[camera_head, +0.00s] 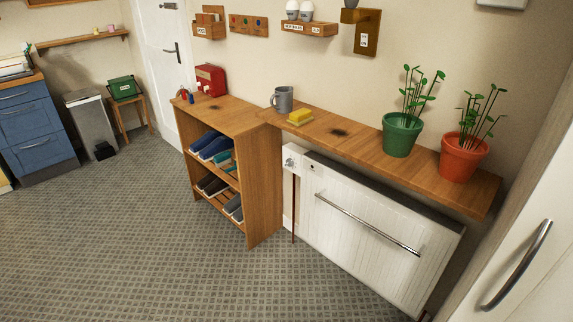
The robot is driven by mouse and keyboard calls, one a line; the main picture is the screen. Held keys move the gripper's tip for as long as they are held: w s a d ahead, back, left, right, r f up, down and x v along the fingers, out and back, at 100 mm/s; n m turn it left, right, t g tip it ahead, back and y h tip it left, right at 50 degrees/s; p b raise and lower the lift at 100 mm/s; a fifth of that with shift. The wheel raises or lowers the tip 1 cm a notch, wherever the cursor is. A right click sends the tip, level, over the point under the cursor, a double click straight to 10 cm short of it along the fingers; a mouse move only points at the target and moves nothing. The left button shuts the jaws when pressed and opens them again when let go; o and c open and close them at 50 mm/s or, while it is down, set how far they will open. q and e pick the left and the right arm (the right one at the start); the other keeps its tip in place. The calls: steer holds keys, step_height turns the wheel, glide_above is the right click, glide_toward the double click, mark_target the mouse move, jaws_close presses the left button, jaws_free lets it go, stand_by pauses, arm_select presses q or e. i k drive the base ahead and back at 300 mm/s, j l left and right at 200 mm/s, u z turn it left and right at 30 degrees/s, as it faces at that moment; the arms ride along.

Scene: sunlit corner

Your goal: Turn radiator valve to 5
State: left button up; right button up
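A white radiator (370,245) stands against the wall under a wooden shelf. A small pale valve knob (290,163) sits at its upper left end, just right of the shoe rack. A dark pipe (293,205) runs down below the knob towards the floor. The numbers on the knob are too small to read, so its setting cannot be told. Neither of my grippers shows in the head view.
The wooden shelf (362,150) overhangs the radiator and holds a grey mug (283,99), a yellow sponge (300,116) and two potted plants. A metal rail (365,222) crosses the radiator's front. The shoe rack (263,185) stands left of the knob. The carpet (150,230) in front is clear.

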mark_target(289, 162)
steer(key=i+j+z, duration=0.1)
steer(key=i+j, duration=0.15)
steer(key=i+j+z, duration=0.1)
steer(key=i+j, duration=0.15)
steer(key=j, duration=0.2)
steer(key=i+j+z, duration=0.1)
steer(key=i+j, duration=0.15)
steer(key=j, duration=0.15)
steer(key=i+j, duration=0.2)
steer(key=j, duration=0.2)
steer(key=i+z, duration=0.05)
